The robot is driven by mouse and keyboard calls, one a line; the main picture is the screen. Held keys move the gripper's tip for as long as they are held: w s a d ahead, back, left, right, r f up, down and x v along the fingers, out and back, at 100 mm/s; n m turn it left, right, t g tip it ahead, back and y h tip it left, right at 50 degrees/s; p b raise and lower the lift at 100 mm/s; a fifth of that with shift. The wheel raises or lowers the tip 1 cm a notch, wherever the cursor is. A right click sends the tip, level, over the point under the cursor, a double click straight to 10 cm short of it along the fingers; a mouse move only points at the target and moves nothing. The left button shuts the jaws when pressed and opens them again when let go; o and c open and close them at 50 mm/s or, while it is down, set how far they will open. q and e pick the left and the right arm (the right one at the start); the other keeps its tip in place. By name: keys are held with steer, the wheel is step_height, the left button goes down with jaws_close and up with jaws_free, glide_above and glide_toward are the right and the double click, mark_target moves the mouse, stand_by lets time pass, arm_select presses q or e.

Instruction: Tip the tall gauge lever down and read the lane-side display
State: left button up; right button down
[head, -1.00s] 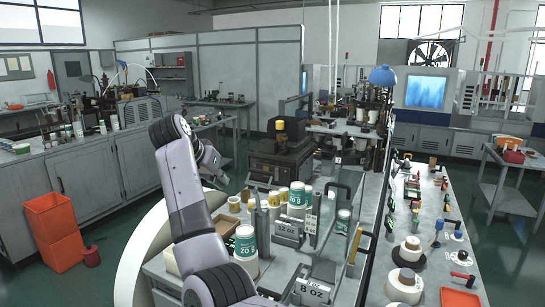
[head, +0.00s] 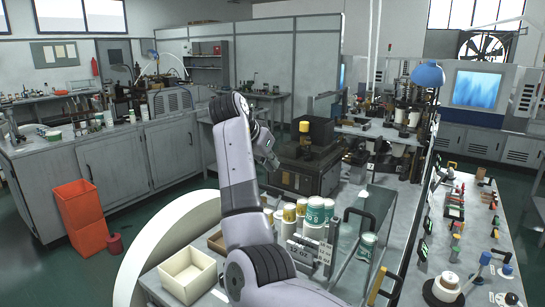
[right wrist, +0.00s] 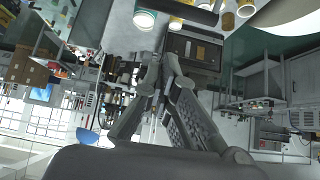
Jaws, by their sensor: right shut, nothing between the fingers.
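A black arched handle (head: 361,214) stands upright beside the sign blocks on the near bench. A yellow-and-black handle (head: 377,284) rises at its front right. I cannot tell for sure which of them is the tall gauge lever. Small green-lit displays (head: 423,251) sit along the bench edge facing the lane; their readings are too small to make out. My right gripper (head: 271,161) is raised left of the dark machine, well away from both handles. In the right wrist view its fingers (right wrist: 151,82) are shut and empty. My left gripper is out of view.
Several paper cups (head: 314,217) and a "12 OZ" block (head: 301,254) stand close to my right arm. A cream tray (head: 188,274) lies at the left bench corner. A second bench (head: 485,225) with small tools runs along the right. Orange bins (head: 80,212) stand on the floor.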

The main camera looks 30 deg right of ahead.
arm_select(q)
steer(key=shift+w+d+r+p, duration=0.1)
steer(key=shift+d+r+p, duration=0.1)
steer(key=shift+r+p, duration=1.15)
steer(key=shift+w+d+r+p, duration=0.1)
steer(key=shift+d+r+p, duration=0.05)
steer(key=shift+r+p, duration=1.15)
arm_select(e)
step_height(320, 180, down, 6)
steer(key=d, duration=0.1)
steer(key=shift+w+d, duration=0.25)
steer(key=shift+d, duration=0.05)
